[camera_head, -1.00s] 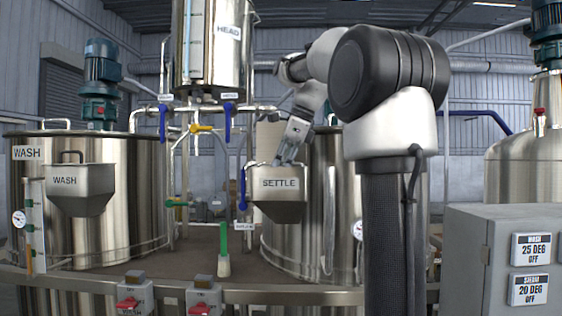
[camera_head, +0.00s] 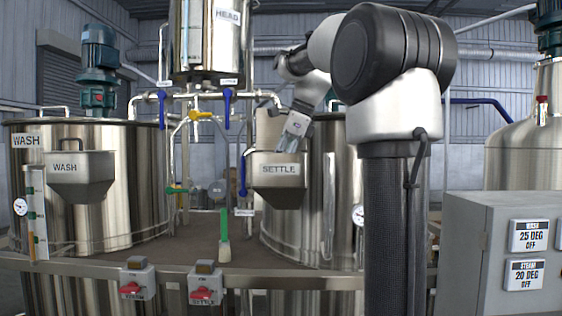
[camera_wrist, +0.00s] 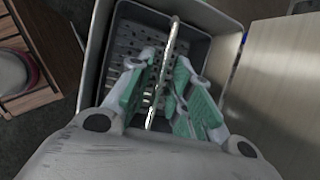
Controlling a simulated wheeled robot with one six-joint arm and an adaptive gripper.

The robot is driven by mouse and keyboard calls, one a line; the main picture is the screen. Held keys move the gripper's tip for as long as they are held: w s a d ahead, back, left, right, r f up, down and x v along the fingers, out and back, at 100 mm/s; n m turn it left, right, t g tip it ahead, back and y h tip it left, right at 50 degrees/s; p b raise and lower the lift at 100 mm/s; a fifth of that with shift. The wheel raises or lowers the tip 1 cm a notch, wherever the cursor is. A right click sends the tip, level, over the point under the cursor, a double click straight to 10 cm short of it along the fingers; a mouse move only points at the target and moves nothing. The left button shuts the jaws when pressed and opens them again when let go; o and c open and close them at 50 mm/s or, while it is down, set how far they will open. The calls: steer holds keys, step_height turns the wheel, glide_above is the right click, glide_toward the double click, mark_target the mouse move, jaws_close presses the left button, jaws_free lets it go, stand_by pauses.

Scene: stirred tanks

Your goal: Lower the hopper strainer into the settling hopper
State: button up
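The settling hopper (camera_head: 279,177), a grey tapered box marked SETTLE, hangs at the front of a steel tank in the head view. In the wrist view its rim (camera_wrist: 97,60) surrounds the perforated grey hopper strainer (camera_wrist: 138,42), which sits down inside it. The strainer's thin metal handle (camera_wrist: 172,45) stands up toward the wrist camera. My gripper (camera_wrist: 167,62) has its green-padded fingers apart, one on each side of the handle, with gaps showing. In the head view my gripper (camera_head: 290,147) points down into the hopper's top; the strainer is hidden there.
The wash hopper (camera_head: 82,180) hangs on the wash tank (camera_head: 140,180) at left. A blue valve handle (camera_head: 243,175) stands just left of the settling hopper. Red-knobbed switch boxes (camera_head: 205,284) sit on the front rail. A grey control cabinet (camera_head: 462,245) stands at right.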

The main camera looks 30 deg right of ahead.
steer(key=shift+r, duration=0.1)
steer(key=v, duration=1.2)
steer(key=shift+s, duration=0.1)
stand_by(0.3)
